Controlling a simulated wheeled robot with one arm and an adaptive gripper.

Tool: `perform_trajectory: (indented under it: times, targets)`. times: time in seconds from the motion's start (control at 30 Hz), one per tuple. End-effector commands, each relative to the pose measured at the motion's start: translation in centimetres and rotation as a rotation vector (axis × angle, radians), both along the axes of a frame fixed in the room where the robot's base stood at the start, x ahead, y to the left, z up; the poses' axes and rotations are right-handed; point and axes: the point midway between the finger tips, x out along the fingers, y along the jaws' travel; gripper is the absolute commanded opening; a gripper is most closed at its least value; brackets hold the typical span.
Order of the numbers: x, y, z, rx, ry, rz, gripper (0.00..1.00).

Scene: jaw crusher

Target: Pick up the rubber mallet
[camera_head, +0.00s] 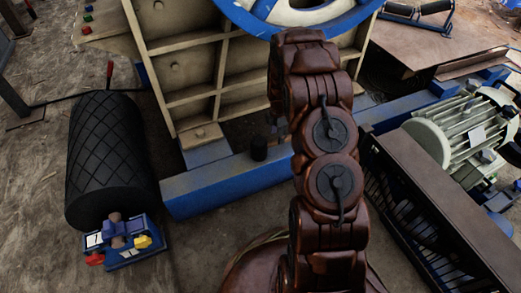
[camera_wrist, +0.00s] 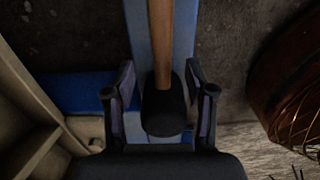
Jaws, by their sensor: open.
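The rubber mallet shows in the wrist view, with a black head (camera_wrist: 165,110) and a wooden handle (camera_wrist: 161,40) running toward the top edge. It appears over a blue beam (camera_wrist: 185,30). My gripper (camera_wrist: 160,78) is open, with one finger on each side of the mallet's head and lower handle. I cannot tell whether the fingers touch it. In the body camera view my arm hides the gripper. A small black block (camera_head: 258,148) on the blue beam there may be the mallet head; no handle shows.
A cream ribbed crusher frame (camera_head: 190,70) stands behind the beam. A black roller (camera_head: 108,160) and a blue clamp-like item (camera_head: 122,240) lie at left. A brown slotted guard (camera_head: 430,215) and a pale motor (camera_head: 455,130) are at right. Bare floor lies at front left.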

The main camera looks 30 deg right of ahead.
Motion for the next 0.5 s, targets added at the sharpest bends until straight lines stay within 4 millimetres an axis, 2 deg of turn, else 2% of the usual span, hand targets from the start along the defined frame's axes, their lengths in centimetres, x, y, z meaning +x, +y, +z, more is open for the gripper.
perform_trajectory:
  times: [0.33, 0.5]
  targets:
    - [-0.4, -0.1, -4.2, 0.001, 0.004, 0.0, 0.55]
    - [-0.3, -0.1, -5.1, 0.001, 0.003, 0.0, 0.55]
